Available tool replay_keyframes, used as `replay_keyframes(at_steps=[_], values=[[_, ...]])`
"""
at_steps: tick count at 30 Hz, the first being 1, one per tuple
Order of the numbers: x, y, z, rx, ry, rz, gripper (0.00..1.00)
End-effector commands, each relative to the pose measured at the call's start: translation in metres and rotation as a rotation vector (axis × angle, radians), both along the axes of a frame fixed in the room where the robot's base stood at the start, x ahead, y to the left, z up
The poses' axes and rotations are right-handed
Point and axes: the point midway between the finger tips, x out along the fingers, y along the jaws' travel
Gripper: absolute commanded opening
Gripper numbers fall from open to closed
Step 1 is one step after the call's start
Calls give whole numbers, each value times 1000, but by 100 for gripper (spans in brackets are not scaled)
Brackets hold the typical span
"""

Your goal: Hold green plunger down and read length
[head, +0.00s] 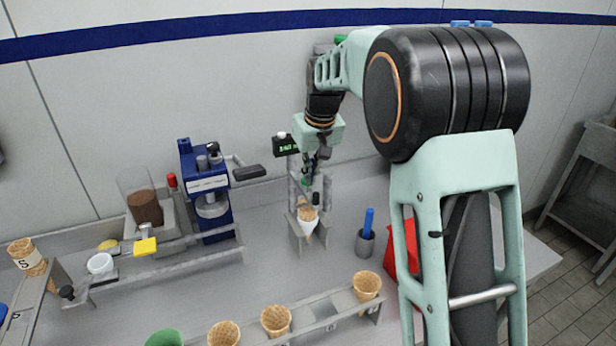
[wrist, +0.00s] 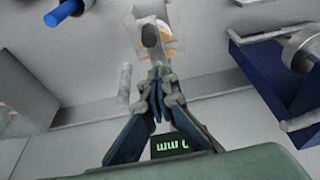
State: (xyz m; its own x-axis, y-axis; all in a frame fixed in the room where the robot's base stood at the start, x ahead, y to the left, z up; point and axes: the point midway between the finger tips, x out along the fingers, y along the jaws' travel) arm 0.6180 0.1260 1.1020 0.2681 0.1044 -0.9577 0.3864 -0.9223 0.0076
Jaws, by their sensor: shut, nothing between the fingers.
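A measuring stand (head: 298,233) with upright posts holds a cone (head: 308,222) with a white upper part. A black display box (head: 286,145) with green characters is at the stand's upper left. In the wrist view the display (wrist: 182,144) appears upside down, with "mm" legible and the rest partly hidden by a finger. The green plunger (head: 305,183) shows as a small patch below my gripper (head: 316,170). My gripper is shut and empty, pointing down over the stand; in the wrist view its fingertips (wrist: 159,72) meet. I cannot tell whether they touch the plunger. A dark knob (wrist: 150,36) and the cone show beyond them.
A blue machine (head: 205,190) with a black handle stands left of the stand. A grey cup (head: 365,243) with a blue stick and a red object (head: 405,250) are to the right. A rack with several cones (head: 276,321) runs along the front.

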Motion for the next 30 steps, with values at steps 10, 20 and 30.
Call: replay_keyframes(at_steps=[10,20,30], values=[[-34,-14,-15,-14,53,-1,0],[-35,-15,3,-13,45,-2,0],[-42,-17,57,-8,26,0,0]])
